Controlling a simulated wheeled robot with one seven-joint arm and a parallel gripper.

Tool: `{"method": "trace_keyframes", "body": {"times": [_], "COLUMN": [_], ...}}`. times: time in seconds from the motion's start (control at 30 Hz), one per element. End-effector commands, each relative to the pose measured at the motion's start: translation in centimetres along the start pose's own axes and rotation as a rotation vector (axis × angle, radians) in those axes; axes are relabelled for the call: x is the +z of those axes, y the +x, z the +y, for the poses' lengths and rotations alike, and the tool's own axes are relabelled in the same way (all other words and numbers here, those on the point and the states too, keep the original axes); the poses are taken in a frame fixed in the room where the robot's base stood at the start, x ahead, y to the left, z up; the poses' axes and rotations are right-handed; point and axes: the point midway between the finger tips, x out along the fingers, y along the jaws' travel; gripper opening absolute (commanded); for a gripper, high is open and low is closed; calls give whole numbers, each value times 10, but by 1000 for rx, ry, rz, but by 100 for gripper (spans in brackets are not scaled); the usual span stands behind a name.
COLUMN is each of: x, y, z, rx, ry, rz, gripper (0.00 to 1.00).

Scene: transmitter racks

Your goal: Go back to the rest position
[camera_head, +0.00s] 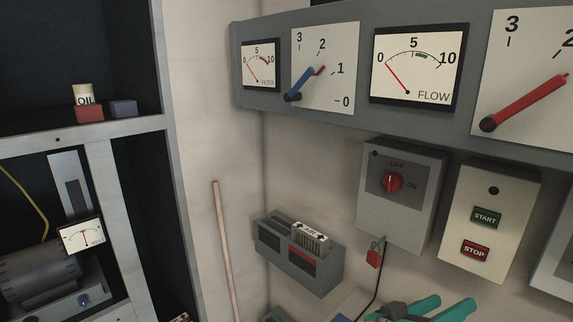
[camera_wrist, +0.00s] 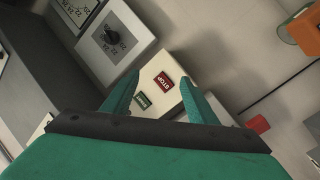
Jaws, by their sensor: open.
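My gripper (camera_head: 440,306) shows at the bottom right of the head view, with teal fingers. In the wrist view my gripper (camera_wrist: 160,100) has its two teal fingers spread wide, with nothing between them. Beyond the fingers is the cream box (camera_wrist: 153,77) with the red STOP button (camera_wrist: 162,81) and the green START button (camera_wrist: 143,99). In the head view the same cream box (camera_head: 488,222) hangs on the wall above and to the right of my gripper, with START (camera_head: 486,217) above STOP (camera_head: 475,250).
A grey switch box (camera_head: 403,195) with a red OFF/ON knob (camera_head: 392,182) hangs left of the cream box. A gauge panel (camera_head: 365,75) runs above. A rack (camera_head: 160,150) stands left.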

Motion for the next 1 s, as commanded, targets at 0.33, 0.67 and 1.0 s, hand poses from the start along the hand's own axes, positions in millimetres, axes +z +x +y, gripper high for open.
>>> {"method": "trace_keyframes", "body": {"times": [0.33, 0.67, 1.0], "x": [27, 85, 171], "y": [-34, -94, -176], "z": [-72, -136, -173], "rx": [-134, -360, -650], "ry": [-131, -177, -139], "rz": [292, 491, 582], "gripper": [53, 53, 53]}}
